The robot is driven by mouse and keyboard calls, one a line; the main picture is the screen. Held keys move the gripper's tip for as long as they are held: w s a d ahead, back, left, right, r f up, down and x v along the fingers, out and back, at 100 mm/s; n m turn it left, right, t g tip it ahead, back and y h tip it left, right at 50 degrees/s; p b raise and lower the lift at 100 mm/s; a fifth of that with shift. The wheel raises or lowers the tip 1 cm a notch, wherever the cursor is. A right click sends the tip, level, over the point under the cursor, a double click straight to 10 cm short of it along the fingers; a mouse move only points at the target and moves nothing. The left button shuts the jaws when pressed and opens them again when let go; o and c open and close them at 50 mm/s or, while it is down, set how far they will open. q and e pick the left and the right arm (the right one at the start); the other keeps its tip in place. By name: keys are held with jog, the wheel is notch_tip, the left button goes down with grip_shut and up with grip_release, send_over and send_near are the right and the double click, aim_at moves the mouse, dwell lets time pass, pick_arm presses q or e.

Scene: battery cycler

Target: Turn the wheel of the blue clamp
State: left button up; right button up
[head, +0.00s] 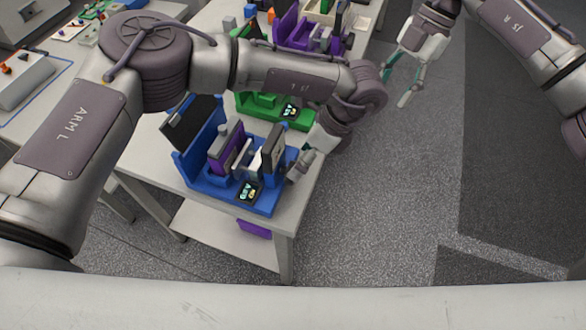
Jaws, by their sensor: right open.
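The blue clamp (222,190) sits on the near end of the white table. It has a blue base with a tall back wall, a purple block (226,151) between its upright plates and a small lit display (249,193) at the front. My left gripper (294,176) is at the clamp's right end, by the dark upright plate (273,152). The wheel is not clearly seen there; I cannot tell whether the gripper touches it or how its fingers stand. My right gripper (411,86) is open and empty over the floor, right of the table.
A green clamp (270,107) with a display stands behind the blue one, partly under my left arm. A purple clamp (290,30) stands farther back. A purple item (254,229) lies on the lower shelf. Another table (62,48) is at the far left. The floor at right is clear.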

pick_arm(q)
jog(key=x, duration=0.4)
jog(key=shift+a+f, duration=0.1)
jog(key=shift+f, duration=0.3)
jog(key=c, duration=1.2)
jog(key=shift+m+g+y, duration=0.4)
jog(key=shift+g+y, duration=0.3)
jog(key=shift+g, duration=1.1)
jog(key=o, duration=1.2)
